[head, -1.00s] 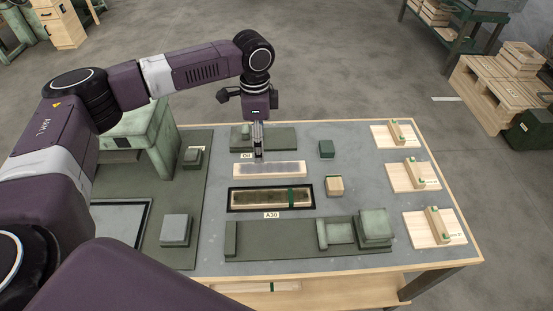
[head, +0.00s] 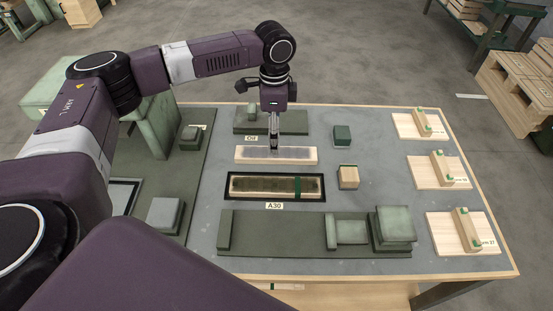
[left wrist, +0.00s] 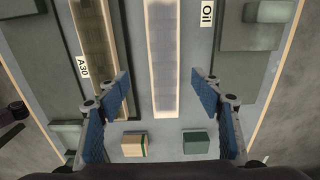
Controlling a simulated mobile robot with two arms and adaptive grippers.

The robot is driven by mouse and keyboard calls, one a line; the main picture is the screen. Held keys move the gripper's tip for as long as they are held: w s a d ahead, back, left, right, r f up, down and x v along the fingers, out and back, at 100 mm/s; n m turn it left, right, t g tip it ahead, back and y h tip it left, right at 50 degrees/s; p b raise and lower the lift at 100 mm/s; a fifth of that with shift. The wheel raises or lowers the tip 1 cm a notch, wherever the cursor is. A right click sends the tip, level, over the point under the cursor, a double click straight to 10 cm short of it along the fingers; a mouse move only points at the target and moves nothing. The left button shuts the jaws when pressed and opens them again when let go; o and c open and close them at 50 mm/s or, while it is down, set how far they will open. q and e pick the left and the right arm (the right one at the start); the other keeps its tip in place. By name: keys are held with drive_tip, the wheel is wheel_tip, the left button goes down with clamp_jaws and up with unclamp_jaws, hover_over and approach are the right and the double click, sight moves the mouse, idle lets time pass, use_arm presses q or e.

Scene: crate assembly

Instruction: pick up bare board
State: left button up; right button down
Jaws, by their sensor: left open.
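A pale wooden board (head: 247,154) with a greyish top lies on the table just below the "Oil" label. It also shows in the left wrist view (left wrist: 162,60), running lengthwise between the fingers. My left gripper (head: 274,150) points down over the middle of this board. In the left wrist view the left gripper (left wrist: 161,85) is open, with a blue-padded finger on each side of the board and nothing held. I cannot tell how far the tips are above the table. A second, darker board (head: 265,187) with a green band lies in a black-rimmed tray (head: 230,196) by the "A30" label. My right gripper is out of view.
A small green block (head: 342,135) and a wooden block (head: 348,177) stand right of the boards. A green fixture (head: 270,238) lies in front, another plate (head: 290,119) behind. Several wooden plates with bars (head: 462,232) line the right side. Bare grey table separates them.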

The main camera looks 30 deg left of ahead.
use_arm(q)
drive_tip(key=shift+f, duration=0.45)
drive_tip(key=f, duration=0.5)
drive_tip(key=shift+w+f+p, duration=0.2)
drive_tip(key=shift+w+p, duration=0.2)
drive_tip(key=shift+f, duration=0.6)
drive_tip(key=c, duration=1.3)
drive_tip(key=shift+r, duration=0.15)
